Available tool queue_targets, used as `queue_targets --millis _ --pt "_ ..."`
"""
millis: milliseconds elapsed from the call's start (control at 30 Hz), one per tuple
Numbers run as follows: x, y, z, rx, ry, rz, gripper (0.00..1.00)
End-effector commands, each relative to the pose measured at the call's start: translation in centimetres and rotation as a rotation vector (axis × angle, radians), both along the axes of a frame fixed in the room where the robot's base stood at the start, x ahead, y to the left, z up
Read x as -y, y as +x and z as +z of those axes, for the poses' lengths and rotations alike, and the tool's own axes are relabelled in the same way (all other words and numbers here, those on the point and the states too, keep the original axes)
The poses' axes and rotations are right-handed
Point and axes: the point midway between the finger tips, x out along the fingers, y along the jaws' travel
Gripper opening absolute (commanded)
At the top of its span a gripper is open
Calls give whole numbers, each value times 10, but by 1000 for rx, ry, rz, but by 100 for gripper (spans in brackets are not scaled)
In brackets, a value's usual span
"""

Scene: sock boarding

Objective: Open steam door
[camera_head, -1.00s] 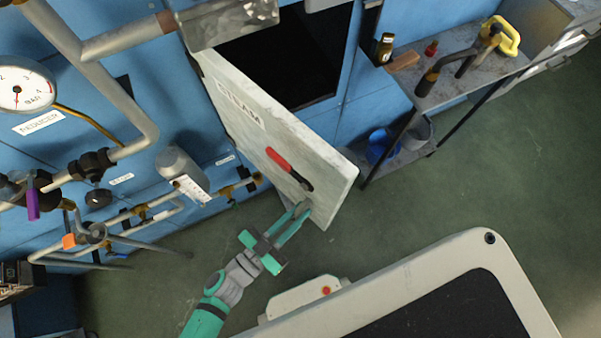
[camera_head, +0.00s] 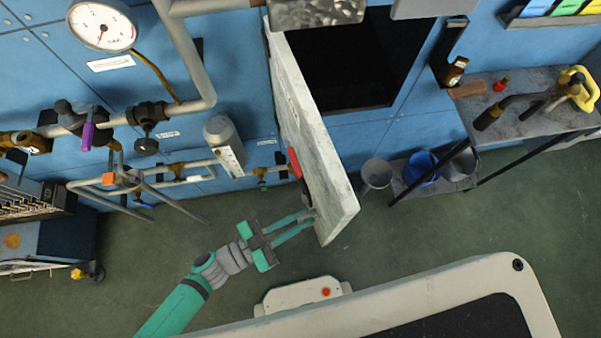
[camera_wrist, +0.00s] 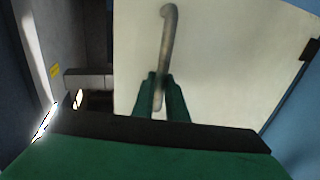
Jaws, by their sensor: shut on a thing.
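The steam door (camera_head: 318,150) is a pale, worn panel that stands swung out from the blue wall, nearly edge-on in the head view. The dark opening (camera_head: 350,60) behind it shows. A red-gripped lever (camera_head: 295,164) is on its outer face. My green gripper (camera_head: 308,219) is at the lower edge of the door. In the wrist view the door's pale face (camera_wrist: 225,60) fills the middle, and my gripper (camera_wrist: 161,95) is shut on a grey metal handle (camera_wrist: 168,40) that runs up from between the fingers.
A gauge (camera_head: 102,25), pipes and valves (camera_head: 146,145) line the wall at left. A metal bench (camera_head: 530,110) with tools stands at right, with a blue bucket (camera_head: 420,166) below. A machine with a pale rim (camera_head: 515,264) is at the front. Green floor is clear between.

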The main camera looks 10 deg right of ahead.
Motion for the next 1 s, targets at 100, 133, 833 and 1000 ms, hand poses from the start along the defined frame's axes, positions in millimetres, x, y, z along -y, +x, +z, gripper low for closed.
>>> queue_targets --millis 100,133,833,1000 --pt "-2 1 -4 -3 10 6 31" --pt "-2 1 -3 -2 9 6 31" --pt "-60 -16 -3 -4 9 8 31" --pt "-87 -24 -3 -3 8 8 31"
